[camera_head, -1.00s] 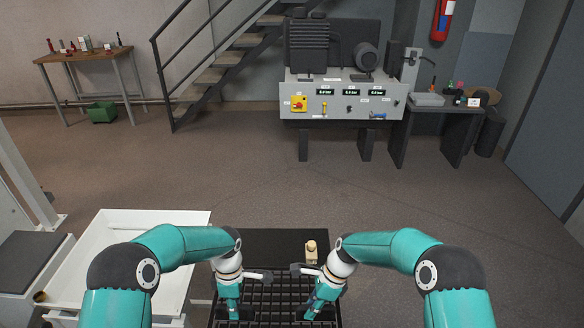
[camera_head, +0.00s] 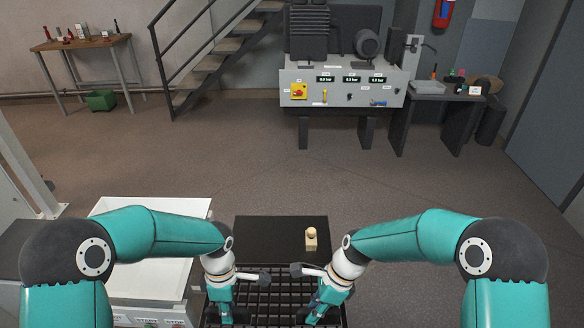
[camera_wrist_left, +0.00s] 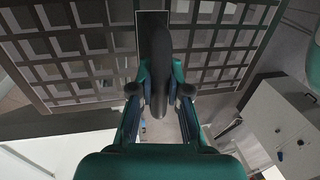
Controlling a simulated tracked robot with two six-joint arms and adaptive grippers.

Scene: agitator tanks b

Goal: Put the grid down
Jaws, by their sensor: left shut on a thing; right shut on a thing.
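The grid (camera_head: 272,295) is a dark lattice panel at the bottom middle of the head view, in front of a black flat surface (camera_head: 265,232). My left gripper (camera_head: 226,312) is shut on its left part and my right gripper (camera_head: 318,312) is shut on its right part. In the left wrist view the grid (camera_wrist_left: 72,62) spans the top, with the fingers of my left gripper (camera_wrist_left: 160,95) at its edge. The grid's near edge is cut off in the head view. I cannot tell whether the grid rests on anything.
A small pale wooden piece (camera_head: 311,238) stands on the black surface beyond the grid. A white tray-like bench (camera_head: 190,280) is at the left. A control panel table (camera_head: 345,88) and stairs (camera_head: 215,50) are further back. The floor between is open.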

